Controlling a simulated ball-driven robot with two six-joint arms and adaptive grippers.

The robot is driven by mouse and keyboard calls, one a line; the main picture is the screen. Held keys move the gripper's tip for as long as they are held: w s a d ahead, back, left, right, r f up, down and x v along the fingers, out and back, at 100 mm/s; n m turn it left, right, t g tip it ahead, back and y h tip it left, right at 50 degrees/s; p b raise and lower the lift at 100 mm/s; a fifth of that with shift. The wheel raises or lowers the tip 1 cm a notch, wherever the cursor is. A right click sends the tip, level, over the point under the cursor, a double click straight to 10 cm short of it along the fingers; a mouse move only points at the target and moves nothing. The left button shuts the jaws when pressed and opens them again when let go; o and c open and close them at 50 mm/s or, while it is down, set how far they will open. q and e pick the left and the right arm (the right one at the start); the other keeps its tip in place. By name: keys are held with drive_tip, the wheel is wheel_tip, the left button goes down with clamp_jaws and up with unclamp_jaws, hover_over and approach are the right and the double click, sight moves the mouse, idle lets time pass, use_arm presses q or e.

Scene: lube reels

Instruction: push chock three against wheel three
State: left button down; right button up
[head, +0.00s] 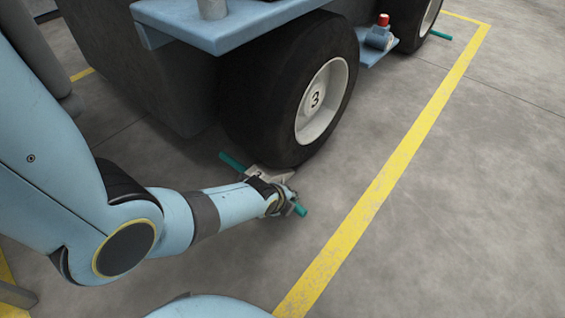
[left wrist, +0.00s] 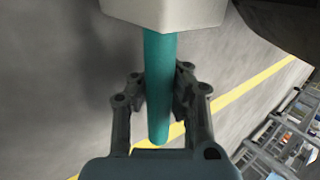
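Wheel three (head: 316,97), a black tyre with a cream hub marked 3, stands under the blue vehicle. Chock three (head: 268,172) is a pale block at the foot of the tyre, with a teal bar showing on both sides. I cannot tell whether block and tyre touch. My left gripper (head: 287,198) is at the near end of the bar. In the left wrist view, the teal handle (left wrist: 159,112) runs between the fingers of my left gripper (left wrist: 160,82), which close around it; the pale block (left wrist: 165,12) is just beyond. My right gripper is not in view.
A yellow floor line (head: 385,180) runs right of the wheel. A blue step (head: 235,28) overhangs left of the wheel. Another wheel (head: 418,22) stands further back, with a teal bar (head: 441,35) beside it. Open concrete lies to the right.

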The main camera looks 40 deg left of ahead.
use_arm(q)
drive_tip(key=shift+w, duration=0.4)
drive_tip(key=c, duration=2)
unclamp_jaws()
drive_tip(key=o, duration=0.6)
drive_tip(key=shift+o, duration=0.2)
drive_tip(key=shift+s, duration=0.2)
drive_tip(key=v, duration=1.2)
drive_tip(key=shift+w, duration=0.1)
